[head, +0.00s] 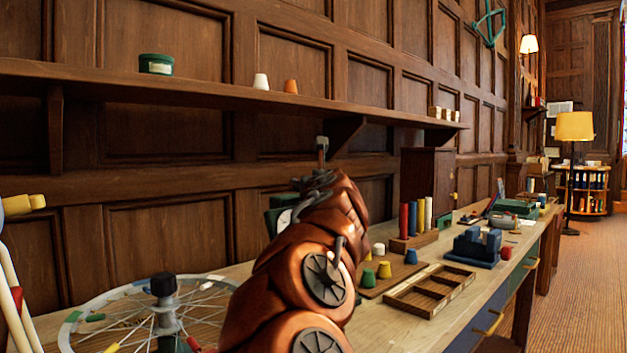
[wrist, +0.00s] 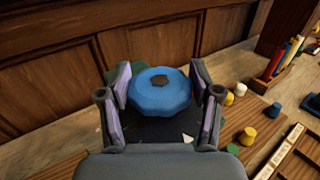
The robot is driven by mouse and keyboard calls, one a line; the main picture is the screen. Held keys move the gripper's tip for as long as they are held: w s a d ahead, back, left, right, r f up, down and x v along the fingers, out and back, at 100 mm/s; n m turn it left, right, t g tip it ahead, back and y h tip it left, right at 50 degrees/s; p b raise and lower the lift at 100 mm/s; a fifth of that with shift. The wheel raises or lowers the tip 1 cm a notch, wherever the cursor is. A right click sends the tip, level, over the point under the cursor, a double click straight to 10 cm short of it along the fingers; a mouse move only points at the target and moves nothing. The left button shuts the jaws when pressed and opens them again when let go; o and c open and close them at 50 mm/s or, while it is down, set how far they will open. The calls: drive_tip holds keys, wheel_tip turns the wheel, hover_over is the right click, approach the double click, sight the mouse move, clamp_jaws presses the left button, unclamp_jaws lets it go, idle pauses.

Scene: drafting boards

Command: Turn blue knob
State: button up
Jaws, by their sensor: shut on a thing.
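The blue knob (wrist: 158,88) shows in the wrist view as a round, many-sided disc with a small dark centre. My gripper (wrist: 162,98) has one finger on each side of it and is shut on it. In the head view my orange-brown arm reaches to the back of the bench, and my gripper (head: 318,182) is partly hidden there behind the arm. The knob itself cannot be made out in the head view. A dark green body (head: 277,216) shows just left of the gripper.
A spoked wheel (head: 128,315) lies at the front left. Right of my arm are coloured cups on a board (head: 368,293), an empty wooden tray (head: 422,312), a rack of coloured rods (head: 414,243) and a blue block piece (head: 474,258). A shelf (head: 220,92) runs above.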

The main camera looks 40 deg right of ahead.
idle(0.4)
drive_tip(key=o, duration=1.1)
drive_tip(key=shift+w, duration=0.1)
drive_tip(key=shift+o, duration=0.2)
drive_tip(key=v, duration=1.2)
drive_tip(key=shift+a, duration=0.2)
